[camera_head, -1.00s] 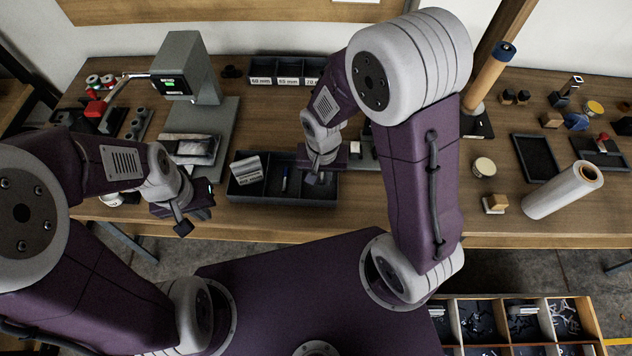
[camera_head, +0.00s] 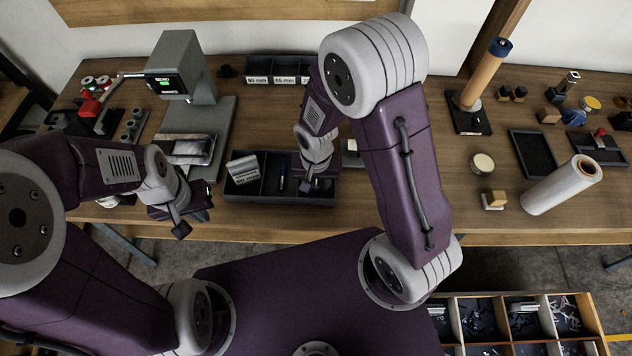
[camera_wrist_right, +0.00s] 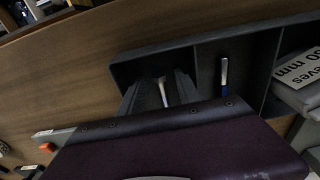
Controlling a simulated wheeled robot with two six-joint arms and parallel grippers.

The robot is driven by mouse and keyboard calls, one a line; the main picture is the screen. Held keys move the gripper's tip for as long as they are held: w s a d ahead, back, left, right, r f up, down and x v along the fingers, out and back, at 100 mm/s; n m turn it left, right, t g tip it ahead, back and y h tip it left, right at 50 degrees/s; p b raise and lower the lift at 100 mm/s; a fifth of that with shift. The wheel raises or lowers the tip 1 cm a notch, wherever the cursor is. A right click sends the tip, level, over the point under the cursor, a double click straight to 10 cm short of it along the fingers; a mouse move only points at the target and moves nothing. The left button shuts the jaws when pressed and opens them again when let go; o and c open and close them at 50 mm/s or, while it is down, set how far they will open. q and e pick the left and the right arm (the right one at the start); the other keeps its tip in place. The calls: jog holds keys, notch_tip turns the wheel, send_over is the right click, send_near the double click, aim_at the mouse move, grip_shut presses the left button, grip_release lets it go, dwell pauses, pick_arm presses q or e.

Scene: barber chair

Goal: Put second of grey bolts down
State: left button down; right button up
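A dark divided tray (camera_head: 300,197) sits at the table's front edge; it also fills the upper part of the right wrist view (camera_wrist_right: 150,58). My right gripper (camera_head: 307,186) is low in its right compartment. In the right wrist view its dark fingers (camera_wrist_right: 158,95) show with a light grey bolt-like shaft (camera_wrist_right: 163,92) between them. Whether they grip it is unclear. A blue and silver piece (camera_head: 282,180) lies in the middle compartment, also in the right wrist view (camera_wrist_right: 224,78). My left gripper (camera_head: 190,215) hangs near the front edge, left of the tray; its opening is unclear.
A labelled sleeve block (camera_head: 243,168) stands in the tray's left compartment. A grey press-like device (camera_head: 183,75) stands behind left. Labelled bins (camera_head: 275,70) are at the back. A white roll (camera_head: 560,185) lies at the right. A drawer (camera_head: 515,325) with hardware compartments is below right.

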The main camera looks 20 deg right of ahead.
aim_at(316, 191)
jog(key=shift+r+p, duration=0.3)
jog(key=shift+r, duration=0.05)
notch_tip(316, 191, up, 12)
jog(key=p, duration=0.2)
jog(key=s+d+f+n, duration=0.1)
jog(key=s+d+n, duration=0.2)
jog(key=s+d, duration=0.2)
jog(key=shift+s+d+f+t, duration=0.15)
jog(key=shift+s+d+t, duration=0.15)
jog(key=shift+d, duration=0.85)
